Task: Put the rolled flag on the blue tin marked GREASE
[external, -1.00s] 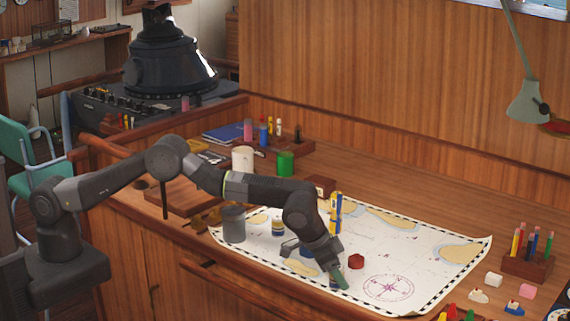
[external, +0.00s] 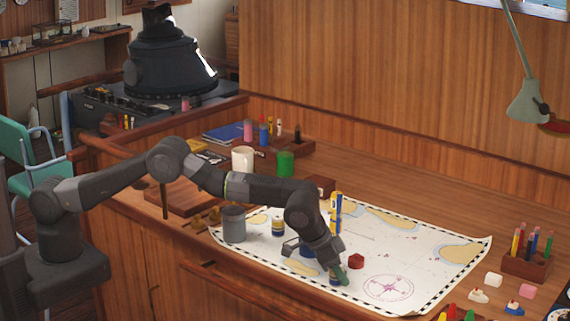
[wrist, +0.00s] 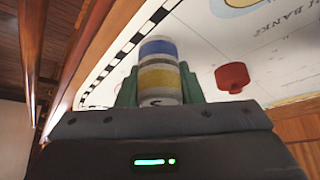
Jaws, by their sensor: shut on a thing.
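My gripper (external: 340,275) is low over the front part of the chart. In the wrist view its green fingertips are shut on a small upright cylinder (wrist: 158,77) with blue, yellow and pale bands, which I take for the rolled flag. Part of a letter shows on its near pale band. In the external view the fingers mostly cover it, and its lower end seems at the chart. A blue thing (external: 307,251) shows partly behind my wrist, possibly the blue tin; no GREASE marking can be read.
A tall yellow and blue piece (external: 336,213) stands behind the gripper. A dark red knob-like piece (external: 356,261) is close on its right. A banded small tin or roll (external: 277,227) and a grey cup (external: 233,224) stand to the left. The chart (external: 430,270) is clear at right.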

